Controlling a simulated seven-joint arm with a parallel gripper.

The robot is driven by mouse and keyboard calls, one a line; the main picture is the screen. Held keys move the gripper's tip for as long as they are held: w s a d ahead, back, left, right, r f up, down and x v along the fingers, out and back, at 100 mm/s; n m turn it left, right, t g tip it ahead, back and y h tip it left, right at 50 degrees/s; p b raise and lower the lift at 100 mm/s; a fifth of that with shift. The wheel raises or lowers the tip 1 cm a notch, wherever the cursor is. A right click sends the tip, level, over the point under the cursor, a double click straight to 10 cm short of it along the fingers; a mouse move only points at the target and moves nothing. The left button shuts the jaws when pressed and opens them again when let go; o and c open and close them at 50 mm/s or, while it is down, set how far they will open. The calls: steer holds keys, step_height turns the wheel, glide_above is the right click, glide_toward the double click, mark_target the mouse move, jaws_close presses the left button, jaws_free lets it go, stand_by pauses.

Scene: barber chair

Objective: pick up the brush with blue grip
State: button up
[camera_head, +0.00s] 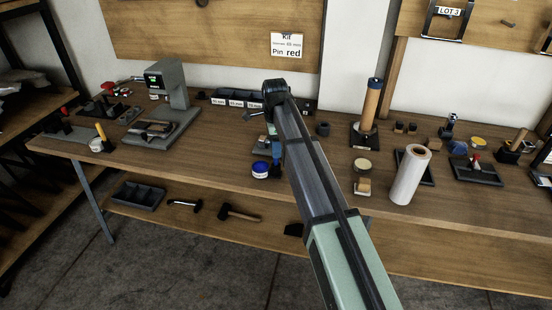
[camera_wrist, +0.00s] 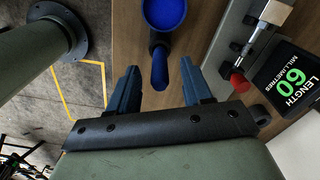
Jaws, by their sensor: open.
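The brush with blue grip (camera_wrist: 160,68) shows in the wrist view as a dark blue, rounded handle with a black collar, seen nearly end-on. It lies between the two blue fingers of my gripper (camera_wrist: 159,66), with a gap to each side. My gripper is open and does not appear to touch it. In the head view a small blue upright thing (camera_head: 277,160), apparently this brush, stands on the wooden bench (camera_head: 225,160) just below the arm's end. The fingers are hard to make out there. The brush's lower part is hidden.
A device with a red knob and a length display reading 60 (camera_wrist: 287,83) is at right. A white roll (camera_head: 409,175) stands farther right.

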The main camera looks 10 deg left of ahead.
mark_target(276, 165)
steer(key=shift+d+f, duration=0.1)
steer(key=shift+f, duration=2.45)
steer(key=shift+c, duration=0.2)
jaws_close()
